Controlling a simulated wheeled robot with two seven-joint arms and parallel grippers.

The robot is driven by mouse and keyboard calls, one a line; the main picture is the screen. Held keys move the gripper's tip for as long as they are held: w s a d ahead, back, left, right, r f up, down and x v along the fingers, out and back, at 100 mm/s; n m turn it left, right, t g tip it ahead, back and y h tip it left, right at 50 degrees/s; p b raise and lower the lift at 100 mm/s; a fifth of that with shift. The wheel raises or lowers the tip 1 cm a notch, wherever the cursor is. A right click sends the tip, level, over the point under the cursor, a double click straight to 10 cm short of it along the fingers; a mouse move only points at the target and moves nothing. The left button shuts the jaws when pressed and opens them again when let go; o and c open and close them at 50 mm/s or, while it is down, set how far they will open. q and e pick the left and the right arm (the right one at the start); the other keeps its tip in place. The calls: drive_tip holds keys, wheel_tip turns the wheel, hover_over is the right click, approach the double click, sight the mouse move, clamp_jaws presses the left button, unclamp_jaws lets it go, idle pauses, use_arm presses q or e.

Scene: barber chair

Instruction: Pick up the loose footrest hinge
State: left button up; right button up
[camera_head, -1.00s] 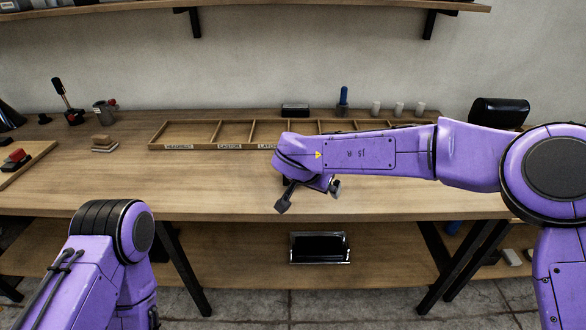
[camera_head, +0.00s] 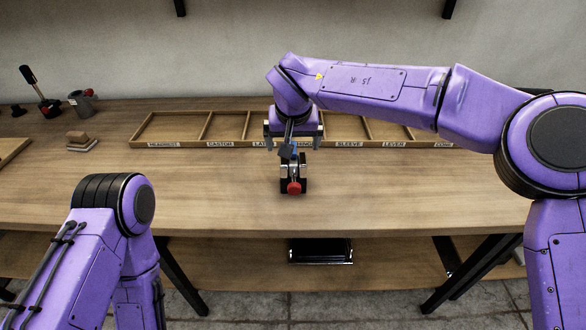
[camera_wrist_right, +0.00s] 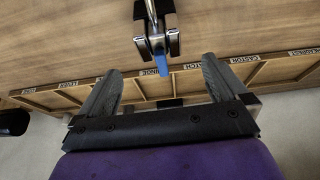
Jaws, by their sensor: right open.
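A small metal-and-black part (camera_head: 292,172), which looks like the footrest hinge, lies on the workbench in front of the tray. It has a red knob (camera_head: 294,188) at its near end and a bit of blue at its far end. In the right wrist view the hinge (camera_wrist_right: 157,44) shows as metal brackets with a rod and a blue tip, just beyond the fingertips. My right gripper (camera_head: 293,142) points down, open and empty, above and slightly behind the part; it also shows in the wrist view (camera_wrist_right: 160,72). My left gripper is out of view.
A shallow wooden tray (camera_head: 172,145) with labelled compartments stands along the back of the bench; my right arm hides part of it. A stacked block (camera_head: 80,142), a grey cup (camera_head: 82,102) and a lever stand (camera_head: 47,105) are at left. The bench front is clear.

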sight(293, 154)
drive_tip(key=x, duration=0.2)
drive_tip(key=p+x, duration=0.1)
drive_tip(key=x, duration=0.4)
drive_tip(key=shift+w+d+f, duration=0.1)
drive_tip(key=shift+w+f, duration=0.15)
drive_tip(key=shift+w, duration=0.2)
drive_tip(key=shift+c, duration=0.3)
clamp_jaws()
drive_tip(key=shift+r, duration=0.15)
